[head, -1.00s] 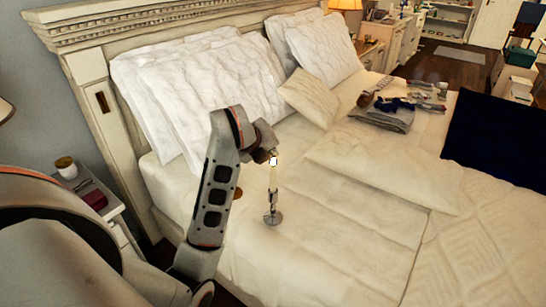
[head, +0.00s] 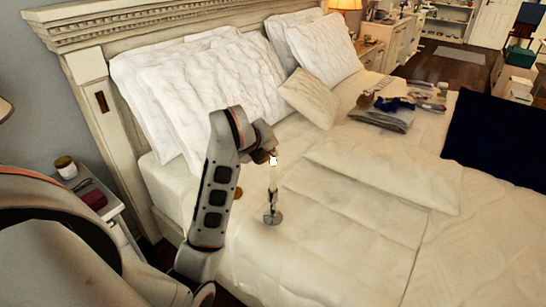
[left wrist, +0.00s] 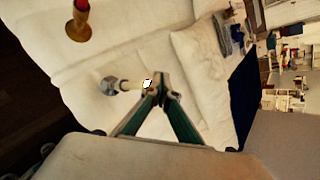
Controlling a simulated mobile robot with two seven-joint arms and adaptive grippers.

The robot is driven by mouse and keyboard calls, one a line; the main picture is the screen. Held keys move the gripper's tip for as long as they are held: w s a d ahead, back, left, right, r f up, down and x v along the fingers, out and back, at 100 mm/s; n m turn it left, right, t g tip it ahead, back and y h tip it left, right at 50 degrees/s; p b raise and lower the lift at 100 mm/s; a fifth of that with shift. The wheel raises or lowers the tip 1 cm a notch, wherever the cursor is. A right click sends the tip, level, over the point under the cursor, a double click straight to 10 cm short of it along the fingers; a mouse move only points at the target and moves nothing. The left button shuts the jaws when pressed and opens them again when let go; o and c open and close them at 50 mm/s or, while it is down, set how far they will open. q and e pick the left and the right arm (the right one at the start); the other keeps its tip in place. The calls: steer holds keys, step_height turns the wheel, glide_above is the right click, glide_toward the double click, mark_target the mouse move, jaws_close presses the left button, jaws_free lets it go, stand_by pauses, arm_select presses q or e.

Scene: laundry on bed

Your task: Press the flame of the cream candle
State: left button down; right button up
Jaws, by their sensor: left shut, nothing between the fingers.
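The cream candle (head: 273,178) stands upright in a silver holder (head: 272,217) on the bed, with a bright white flame (head: 273,160) at its top. My left gripper (head: 272,154) is at the flame, shut and empty. In the left wrist view, the shut fingertips (left wrist: 161,80) are right beside the flame (left wrist: 147,84); whether they touch it I cannot tell. The cream candle (left wrist: 130,85) lies beyond them in that view. My right gripper is not in view.
A red candle (left wrist: 82,12) in a brass-coloured holder (left wrist: 78,32) stands nearby on the bed; my left arm hides most of it in the head view. Pillows (head: 215,92) lie against the headboard. Folded clothes (head: 385,116) and a dark blue cloth (head: 497,138) lie further right.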

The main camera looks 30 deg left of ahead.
arm_select(q)
steer(key=shift+f, duration=0.4)
steer(key=shift+r, duration=0.15)
steer(key=shift+r+p, duration=0.35)
steer(key=shift+r, duration=0.1)
step_height(320, 180, up, 2)
steer(key=shift+r+p, duration=0.1)
steer(key=shift+p, duration=0.8)
step_height(320, 180, up, 4)
steer(key=p, duration=0.3)
